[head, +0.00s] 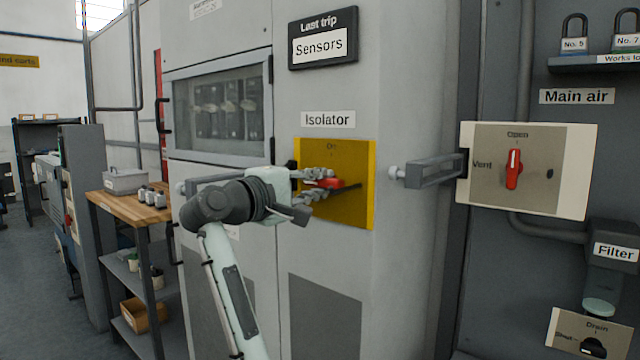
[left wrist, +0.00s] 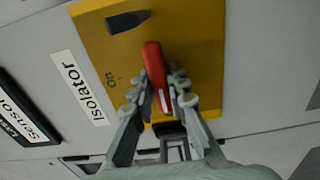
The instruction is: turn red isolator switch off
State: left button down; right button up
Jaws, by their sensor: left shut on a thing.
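The red isolator switch (head: 334,183) sits on a yellow plate (head: 358,212) on the grey cabinet, under the label Isolator (head: 328,119). An On mark shows above it on the plate. My left gripper (head: 322,184) reaches in from the left and is shut on the switch handle. In the left wrist view the red handle (left wrist: 154,68) stands between the two fingers of my gripper (left wrist: 157,92), with a white mark near its lower end. The handle lies roughly sideways, not pointing at the On mark (left wrist: 112,80). The fingers hide part of it. My right gripper is out of view.
A grey bar handle (head: 432,172) juts out right of the yellow plate. Further right is the Main air panel (head: 560,192) with another red handle (head: 513,170). A wooden-topped bench (head: 130,205) stands at left, with open floor beyond it.

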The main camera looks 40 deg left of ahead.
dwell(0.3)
pick_arm(q)
jog(key=c, duration=1.5)
grip_release()
jog(key=shift+s, duration=0.1)
jog(key=s, duration=0.8)
jog(key=s+a, duration=0.1)
jog(key=s, duration=0.2)
jog(key=shift+s, duration=0.4)
